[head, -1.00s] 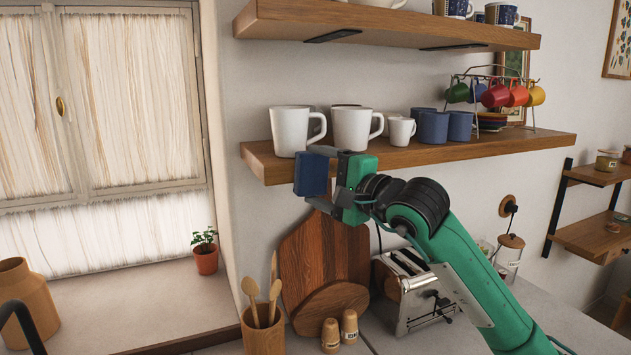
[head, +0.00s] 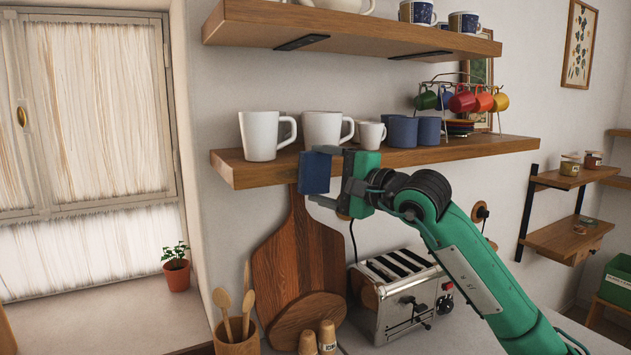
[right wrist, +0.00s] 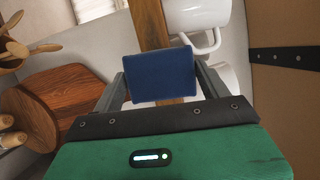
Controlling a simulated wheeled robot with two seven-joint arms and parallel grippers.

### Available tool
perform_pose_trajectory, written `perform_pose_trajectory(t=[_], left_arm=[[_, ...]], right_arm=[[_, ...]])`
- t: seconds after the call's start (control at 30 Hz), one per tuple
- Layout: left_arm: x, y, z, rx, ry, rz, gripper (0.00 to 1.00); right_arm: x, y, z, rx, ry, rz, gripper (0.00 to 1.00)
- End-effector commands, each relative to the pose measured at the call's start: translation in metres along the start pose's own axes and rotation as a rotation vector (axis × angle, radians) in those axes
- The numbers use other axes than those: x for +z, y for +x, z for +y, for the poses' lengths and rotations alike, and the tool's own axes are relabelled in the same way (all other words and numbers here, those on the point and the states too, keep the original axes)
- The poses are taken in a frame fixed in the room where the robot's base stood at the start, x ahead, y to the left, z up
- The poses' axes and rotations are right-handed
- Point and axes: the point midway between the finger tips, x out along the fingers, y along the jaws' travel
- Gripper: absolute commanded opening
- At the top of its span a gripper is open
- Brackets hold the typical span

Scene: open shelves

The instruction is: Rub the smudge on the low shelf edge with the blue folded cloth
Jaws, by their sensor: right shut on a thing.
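The blue folded cloth (head: 314,173) is a dark blue flat block between the fingers of my right gripper (head: 324,176), which is shut on it. The cloth overlaps the front edge of the lower wall shelf (head: 245,174), below the second white mug. The wrist view shows the cloth (right wrist: 160,75) in front of the wooden shelf edge (right wrist: 150,25). I cannot tell whether it touches the wood. I see no smudge on the uncovered edge; the part behind the cloth is hidden. My left gripper is not in view.
White mugs (head: 263,136) and blue cups (head: 402,131) stand on the lower shelf, close behind its edge. An upper shelf (head: 350,30) is above. Below are a cutting board (head: 305,250), a toaster (head: 400,290) and a pot of wooden spoons (head: 237,345).

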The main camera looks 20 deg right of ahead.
Motion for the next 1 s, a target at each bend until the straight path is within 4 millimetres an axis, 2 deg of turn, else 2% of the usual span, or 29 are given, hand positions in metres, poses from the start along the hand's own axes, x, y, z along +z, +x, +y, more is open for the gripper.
perform_pose_trajectory(t=[0.33, 0.7, 1.0], left_arm=[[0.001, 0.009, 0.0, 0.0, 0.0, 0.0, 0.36], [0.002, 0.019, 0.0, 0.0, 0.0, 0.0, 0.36], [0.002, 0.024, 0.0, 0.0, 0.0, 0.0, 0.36]], right_arm=[[0.002, 0.003, 0.0, -0.001, 0.001, 0.0, 0.58], [0.03, 0.016, 0.004, 0.0, 0.0, -0.001, 0.58], [0.041, 0.021, 0.005, 0.001, 0.001, -0.002, 0.58]])
